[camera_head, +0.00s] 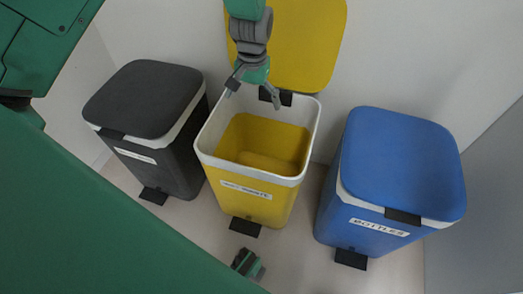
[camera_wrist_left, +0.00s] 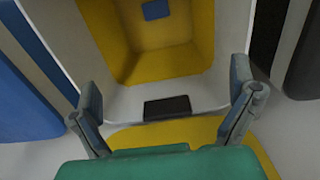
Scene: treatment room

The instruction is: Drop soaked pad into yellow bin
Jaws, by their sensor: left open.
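The yellow bin (camera_head: 260,196) stands in the middle with its yellow lid (camera_head: 300,45) raised against the wall. My left gripper (camera_head: 254,97) is over the bin's back rim with its fingers spread and nothing between them. In the left wrist view, the open fingers (camera_wrist_left: 168,112) frame the bin's white back rim. A small dark blue rectangular piece (camera_wrist_left: 155,10) shows inside the yellow interior; it may be the soaked pad, but I cannot be sure. In the head view the front wall hides part of the bin's inside, and no pad shows there.
A dark grey bin (camera_head: 145,100) with a closed lid stands to the left. A blue bin (camera_head: 400,165) labelled for bottles, also closed, stands to the right. The white wall is close behind the bins. My green body parts cover the lower left.

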